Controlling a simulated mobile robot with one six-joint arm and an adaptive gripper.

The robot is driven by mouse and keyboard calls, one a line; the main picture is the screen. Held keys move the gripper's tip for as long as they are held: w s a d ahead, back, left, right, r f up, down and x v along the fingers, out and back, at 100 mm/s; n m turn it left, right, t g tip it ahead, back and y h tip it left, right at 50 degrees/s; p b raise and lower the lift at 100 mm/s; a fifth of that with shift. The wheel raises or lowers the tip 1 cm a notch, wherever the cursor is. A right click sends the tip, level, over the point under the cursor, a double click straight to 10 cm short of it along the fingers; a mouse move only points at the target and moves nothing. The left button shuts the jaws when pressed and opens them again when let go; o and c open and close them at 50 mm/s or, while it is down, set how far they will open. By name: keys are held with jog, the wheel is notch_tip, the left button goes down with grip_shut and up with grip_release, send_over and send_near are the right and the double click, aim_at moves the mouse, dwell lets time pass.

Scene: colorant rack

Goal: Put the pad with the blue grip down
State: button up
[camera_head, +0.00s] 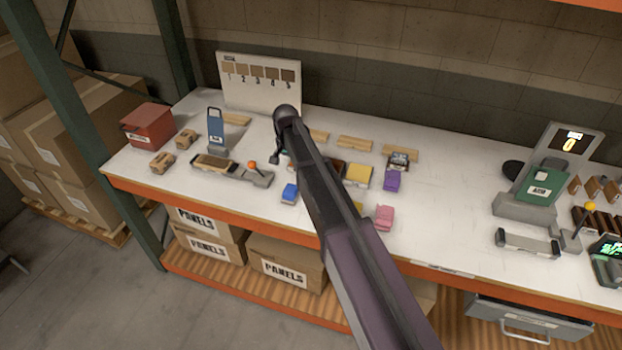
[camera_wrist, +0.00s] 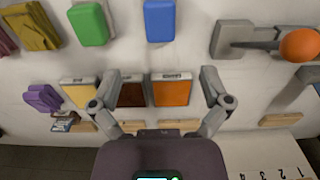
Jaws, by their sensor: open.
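The pad with the blue grip (camera_head: 290,192) lies on the white tabletop, toward the front edge and left of my arm in the head view. In the wrist view its blue grip (camera_wrist: 159,20) shows at the top, beyond my fingers. My gripper (camera_wrist: 161,104) is open, its two fingers spread wide, with nothing held between them. It is over the back part of the table, where a brown pad and an orange pad (camera_wrist: 171,90) show between the fingers. In the head view my arm hides much of the gripper and the table below it.
A lever device (camera_head: 232,168) with an orange knob stands left. Wooden strips (camera_head: 354,143) line the back, below a numbered board (camera_head: 259,83). Bare tabletop (camera_head: 450,190) shows right of the pads.

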jog(key=shift+s, duration=0.1)
jog(key=s+d+n, duration=0.4)
jog(key=s+d, duration=1.8)
jog(key=s, duration=0.3)
jog(key=shift+s+d, duration=0.35)
notch_tip(320, 180, down, 3)
jog(key=b, duration=0.3)
jog(key=shift+f, duration=0.15)
jog(key=shift+o, duration=0.2)
